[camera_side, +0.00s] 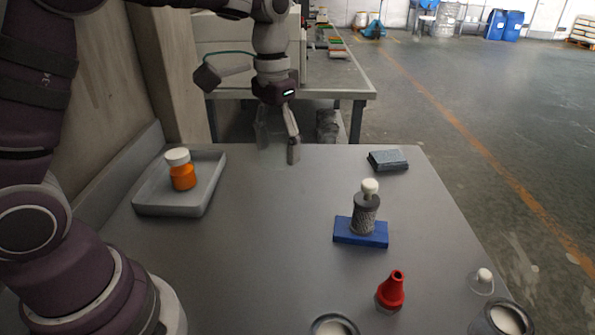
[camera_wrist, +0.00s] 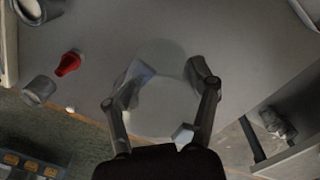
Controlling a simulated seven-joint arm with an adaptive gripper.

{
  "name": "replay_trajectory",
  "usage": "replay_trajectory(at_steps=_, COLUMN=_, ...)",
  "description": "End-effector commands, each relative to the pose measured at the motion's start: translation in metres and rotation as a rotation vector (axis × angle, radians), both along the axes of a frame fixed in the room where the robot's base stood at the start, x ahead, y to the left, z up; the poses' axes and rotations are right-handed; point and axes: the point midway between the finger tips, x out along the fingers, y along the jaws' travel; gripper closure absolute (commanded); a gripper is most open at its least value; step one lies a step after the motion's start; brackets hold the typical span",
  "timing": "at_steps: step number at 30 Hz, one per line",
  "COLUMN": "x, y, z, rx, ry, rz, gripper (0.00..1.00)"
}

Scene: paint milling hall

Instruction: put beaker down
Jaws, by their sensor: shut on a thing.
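The beaker (camera_side: 270,150) is clear glass, faint against the background, near the far edge of the grey table. My gripper (camera_side: 279,140) points down there and is shut on the beaker, one finger on its right side. In the wrist view, the beaker (camera_wrist: 160,105) shows as a large pale round shape between the two fingers of my gripper (camera_wrist: 163,84). It looks roughly upright. I cannot tell whether its base touches the table.
A grey tray (camera_side: 143,203) at left holds an orange bottle (camera_side: 183,178) with a white lid. The table's middle is clear.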

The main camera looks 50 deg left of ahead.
Motion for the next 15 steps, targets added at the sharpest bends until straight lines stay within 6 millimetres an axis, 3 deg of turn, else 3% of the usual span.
replay_trajectory(at_steps=4, x=0.0, y=0.001, z=0.001, rx=0.0, ry=-0.001, rz=-0.022, gripper=0.68)
replay_trajectory(at_steps=7, x=-0.001, y=-0.011, z=-0.007, rx=0.001, ry=0.004, rz=0.094, gripper=0.68)
replay_trajectory(at_steps=15, x=-0.015, y=-0.068, z=-0.049, rx=0.008, ry=0.009, rz=0.782, gripper=0.68)
